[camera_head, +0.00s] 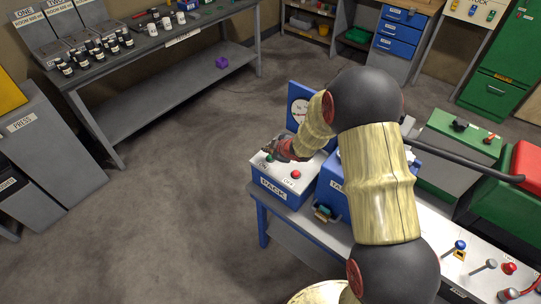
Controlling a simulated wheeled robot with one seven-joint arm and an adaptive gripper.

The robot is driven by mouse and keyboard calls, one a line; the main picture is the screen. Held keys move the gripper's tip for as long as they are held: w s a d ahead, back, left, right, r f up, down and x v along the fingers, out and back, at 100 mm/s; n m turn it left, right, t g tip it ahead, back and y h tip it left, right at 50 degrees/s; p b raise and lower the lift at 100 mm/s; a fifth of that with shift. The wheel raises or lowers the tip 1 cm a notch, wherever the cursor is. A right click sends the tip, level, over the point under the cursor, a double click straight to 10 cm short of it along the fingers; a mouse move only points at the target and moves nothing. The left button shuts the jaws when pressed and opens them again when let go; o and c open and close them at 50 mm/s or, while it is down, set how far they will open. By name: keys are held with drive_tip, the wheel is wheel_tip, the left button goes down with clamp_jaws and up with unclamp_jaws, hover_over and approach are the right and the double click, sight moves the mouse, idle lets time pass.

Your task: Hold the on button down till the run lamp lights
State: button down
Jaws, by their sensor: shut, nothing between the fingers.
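A blue control box with a white top (277,180), labelled PACK on its front, stands on the bench end. On its top are a green button (269,158) beside the ON label and a red button (296,174) beside the OFF label. My gripper (268,148) is shut and empty, pointing at the green button from just behind it. I cannot tell whether the fingertips touch the button. No lit lamp shows; the back right of the box top is hidden behind my gripper and arm.
A blue panel with a round gauge (299,110) stands behind the box. A blue case (333,188) sits right of it. Levers and knobs (484,265) line the bench at lower right. Open floor (180,220) lies left. A grey table with dark jars (95,53) stands at back left.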

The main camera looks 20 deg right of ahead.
sight(269, 157)
drive_tip(key=shift+r+p, duration=1.9)
drive_tip(key=shift+r, duration=0.4)
